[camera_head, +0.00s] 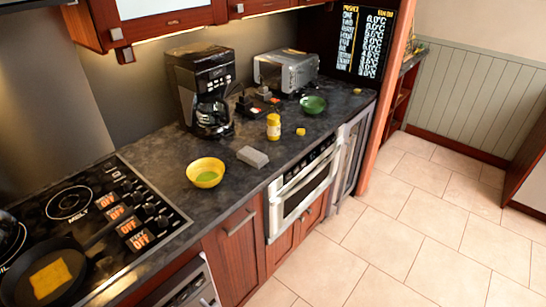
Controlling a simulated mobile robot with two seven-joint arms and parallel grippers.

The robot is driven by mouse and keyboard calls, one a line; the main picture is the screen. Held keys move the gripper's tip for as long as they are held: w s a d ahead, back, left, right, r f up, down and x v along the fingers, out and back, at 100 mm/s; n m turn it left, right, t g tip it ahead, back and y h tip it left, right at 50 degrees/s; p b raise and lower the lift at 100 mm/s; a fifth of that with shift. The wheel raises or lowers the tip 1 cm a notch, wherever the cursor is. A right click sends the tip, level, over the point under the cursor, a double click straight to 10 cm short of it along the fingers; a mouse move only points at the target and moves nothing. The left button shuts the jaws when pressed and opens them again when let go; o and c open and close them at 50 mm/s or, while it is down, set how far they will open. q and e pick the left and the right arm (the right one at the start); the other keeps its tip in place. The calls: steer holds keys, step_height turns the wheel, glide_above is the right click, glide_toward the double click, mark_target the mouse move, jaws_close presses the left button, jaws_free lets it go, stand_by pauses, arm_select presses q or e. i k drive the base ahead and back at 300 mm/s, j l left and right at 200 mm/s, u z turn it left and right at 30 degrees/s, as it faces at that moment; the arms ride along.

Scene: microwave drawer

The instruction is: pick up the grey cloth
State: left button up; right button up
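A small grey block-like item (252,157), which looks like the folded grey cloth, lies flat on the dark countertop near its front edge. It sits to the right of a yellow bowl (205,173) with green inside, and in front of the coffee maker. Nothing covers it. Neither of my grippers shows in this view.
A coffee maker (201,90), toaster oven (286,70), yellow jar (273,127), small yellow item (300,131) and green bowl (312,104) stand on the counter (160,150). A pan (45,272) sits on the stove at left. The tiled floor (400,240) is clear.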

mark_target(253, 157)
steer(key=i+l, duration=0.2)
steer(key=i+l+u, duration=0.1)
steer(key=l, duration=0.3)
steer(key=i+l, duration=0.3)
steer(key=i+l+u, duration=0.15)
steer(key=l, duration=0.2)
